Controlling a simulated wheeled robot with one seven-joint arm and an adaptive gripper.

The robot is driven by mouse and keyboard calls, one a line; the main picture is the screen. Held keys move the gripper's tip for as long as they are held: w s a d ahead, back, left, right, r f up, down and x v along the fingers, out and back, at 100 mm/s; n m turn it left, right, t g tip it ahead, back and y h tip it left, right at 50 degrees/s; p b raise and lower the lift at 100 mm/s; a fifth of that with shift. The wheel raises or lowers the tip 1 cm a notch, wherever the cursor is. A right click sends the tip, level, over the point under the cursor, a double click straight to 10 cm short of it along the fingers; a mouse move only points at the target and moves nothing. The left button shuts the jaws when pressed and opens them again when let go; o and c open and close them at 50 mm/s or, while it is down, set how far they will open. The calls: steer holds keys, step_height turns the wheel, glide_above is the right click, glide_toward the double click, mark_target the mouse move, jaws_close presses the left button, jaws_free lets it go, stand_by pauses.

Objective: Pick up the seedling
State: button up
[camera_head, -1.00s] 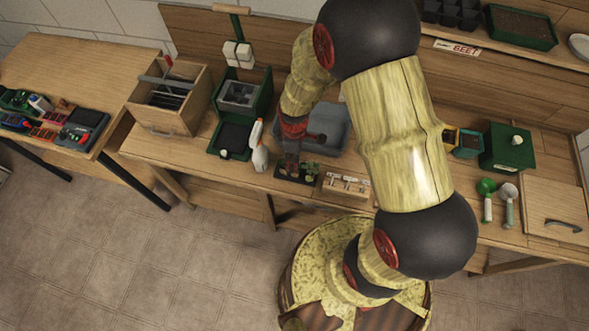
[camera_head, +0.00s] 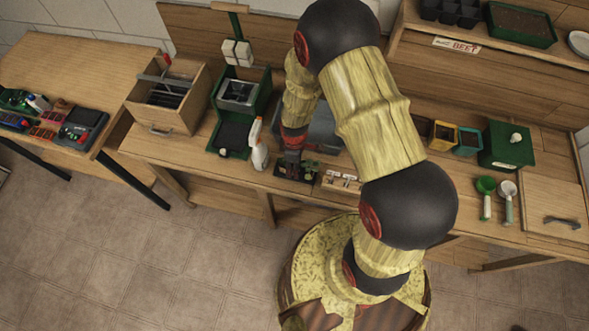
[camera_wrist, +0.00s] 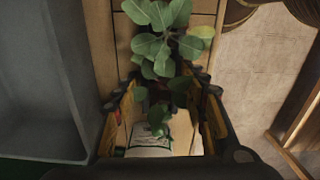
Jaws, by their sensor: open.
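The seedling (camera_wrist: 160,45) is a leafy green plant in the upper middle of the wrist view. It also shows small in the head view (camera_head: 311,167), at the front of the bench. My gripper (camera_wrist: 168,92) is open, with one finger on each side of the plant's lower leaves. In the head view my gripper (camera_head: 292,170) is low over the bench, just left of the visible leaves. The seedling's stem and base are hidden by leaves and fingers, so I cannot tell whether the fingers touch it.
A grey tub (camera_wrist: 40,90) lies along the left of the wrist view. A white spray bottle (camera_head: 258,150) stands left of my gripper. A small wooden holder with labels (camera_head: 342,181) is on the right.

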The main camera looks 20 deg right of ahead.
steer(key=shift+c, duration=1.1)
steer(key=c, duration=0.7)
steer(key=shift+c, duration=0.5)
steer(key=shift+r, duration=0.15)
